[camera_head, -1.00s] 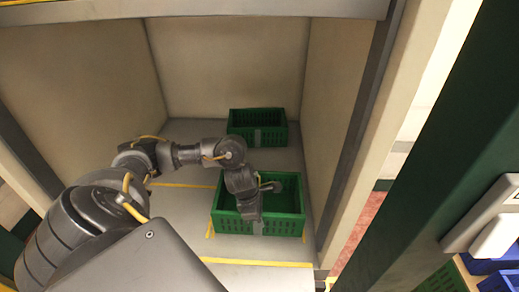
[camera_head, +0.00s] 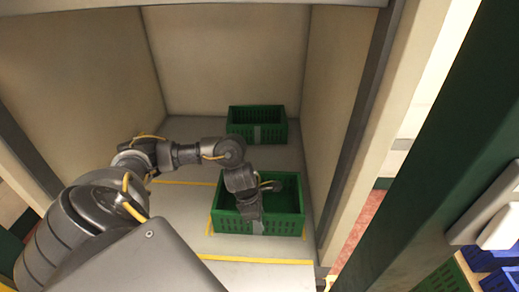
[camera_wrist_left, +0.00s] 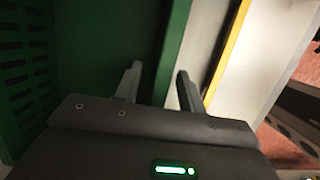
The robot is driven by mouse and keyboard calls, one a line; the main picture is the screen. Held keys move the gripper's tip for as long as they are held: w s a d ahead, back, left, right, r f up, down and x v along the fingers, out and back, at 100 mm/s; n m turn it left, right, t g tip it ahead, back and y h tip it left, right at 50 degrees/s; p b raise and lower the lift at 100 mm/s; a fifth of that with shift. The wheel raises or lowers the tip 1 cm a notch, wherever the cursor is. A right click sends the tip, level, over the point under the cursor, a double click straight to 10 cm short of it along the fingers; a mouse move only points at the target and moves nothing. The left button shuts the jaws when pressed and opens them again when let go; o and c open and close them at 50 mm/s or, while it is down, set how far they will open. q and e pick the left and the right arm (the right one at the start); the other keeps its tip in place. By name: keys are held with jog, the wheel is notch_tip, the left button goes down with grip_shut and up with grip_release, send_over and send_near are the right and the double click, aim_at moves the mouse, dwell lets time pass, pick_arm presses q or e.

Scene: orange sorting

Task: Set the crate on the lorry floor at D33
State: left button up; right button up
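The green crate (camera_head: 286,222) sits upright on the lorry floor (camera_head: 180,222) at the near right, close to the right wall. Yellow lines show on the floor at its left and front; no D33 label is readable. My left gripper (camera_head: 257,222) is at the crate's front wall, pointing down. In the left wrist view the two fingers (camera_wrist_left: 159,72) stand apart, with the crate's green wall (camera_wrist_left: 174,45) between them and a visible gap at the left finger. The gripper is open. My right gripper is not in view.
A second green crate (camera_head: 257,114) stands behind, near the back wall. The lorry's side walls (camera_head: 335,100) close in on the right. The floor left of the crates is bare. Blue crates (camera_head: 490,258) show at the lower right, outside the lorry.

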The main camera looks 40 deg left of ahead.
pick_arm(q)
jog(key=p+v, duration=0.1)
jog(key=v, duration=1)
notch_tip(320, 180, up, 9)
jog(key=p, duration=0.8)
jog(key=shift+p, duration=0.4)
jog(key=shift+f, duration=0.1)
jog(key=shift+d, duration=0.1)
